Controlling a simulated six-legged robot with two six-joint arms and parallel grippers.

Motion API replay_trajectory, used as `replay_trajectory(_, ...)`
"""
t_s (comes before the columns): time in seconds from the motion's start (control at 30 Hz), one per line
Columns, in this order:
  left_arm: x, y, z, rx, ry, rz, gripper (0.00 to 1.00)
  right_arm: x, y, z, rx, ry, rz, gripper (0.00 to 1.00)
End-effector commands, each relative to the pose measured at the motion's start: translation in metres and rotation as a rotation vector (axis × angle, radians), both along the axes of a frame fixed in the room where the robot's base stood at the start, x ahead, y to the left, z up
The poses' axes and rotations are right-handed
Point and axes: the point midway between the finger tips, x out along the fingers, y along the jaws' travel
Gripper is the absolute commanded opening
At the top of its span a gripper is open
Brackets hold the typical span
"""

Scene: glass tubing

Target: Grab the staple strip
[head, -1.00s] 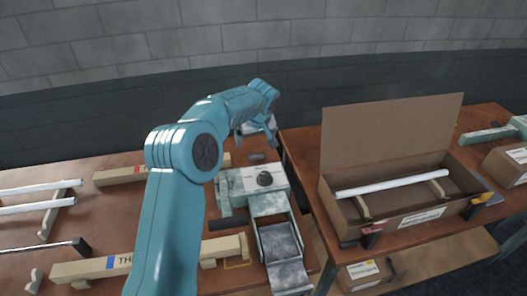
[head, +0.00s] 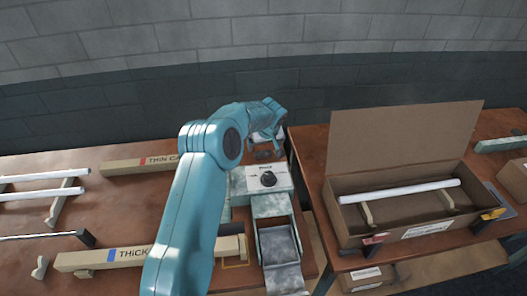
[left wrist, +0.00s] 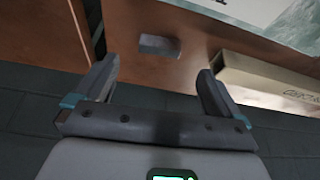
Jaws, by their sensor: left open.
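The staple strip looks like a small grey block (left wrist: 160,45) lying on the brown table top in the left wrist view. My left gripper (left wrist: 157,72) is open and empty, with one finger on each side of the block's line. The block lies beyond the fingertips, apart from them. In the head view my left gripper (head: 268,137) is over the back of the left table, behind the pale green machine (head: 268,180). A small dark shape (head: 263,155) on the table just below it may be the strip. My right gripper is not in view.
A long thin carton (head: 140,164) lies left of the machine; a carton (left wrist: 268,82) also lies right of my gripper in the wrist view. An open cardboard box (head: 385,232) with a white tube (head: 400,190) stands on the right table (head: 310,150). A gap separates the tables.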

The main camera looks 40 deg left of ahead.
Motion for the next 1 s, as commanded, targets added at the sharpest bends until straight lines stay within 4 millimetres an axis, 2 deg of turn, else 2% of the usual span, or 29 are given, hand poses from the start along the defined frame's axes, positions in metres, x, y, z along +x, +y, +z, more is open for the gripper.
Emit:
replay_trajectory(0.27, 0.007, 0.008, -0.021, 0.0, 0.003, 0.0, 0.98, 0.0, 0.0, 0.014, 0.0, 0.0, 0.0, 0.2)
replay_trajectory(0.4, 0.012, 0.015, -0.04, -0.001, 0.003, 0.001, 0.98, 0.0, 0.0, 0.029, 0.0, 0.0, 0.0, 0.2)
replay_trajectory(0.53, 0.017, 0.02, -0.056, 0.001, 0.001, 0.0, 0.98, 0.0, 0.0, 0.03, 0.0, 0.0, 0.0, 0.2)
replay_trajectory(0.83, 0.018, 0.022, -0.061, 0.001, -0.001, 0.0, 0.98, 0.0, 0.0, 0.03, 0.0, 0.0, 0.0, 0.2)
replay_trajectory(1.0, 0.018, 0.022, -0.061, 0.001, -0.001, 0.0, 0.43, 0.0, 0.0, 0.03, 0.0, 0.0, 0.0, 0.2)
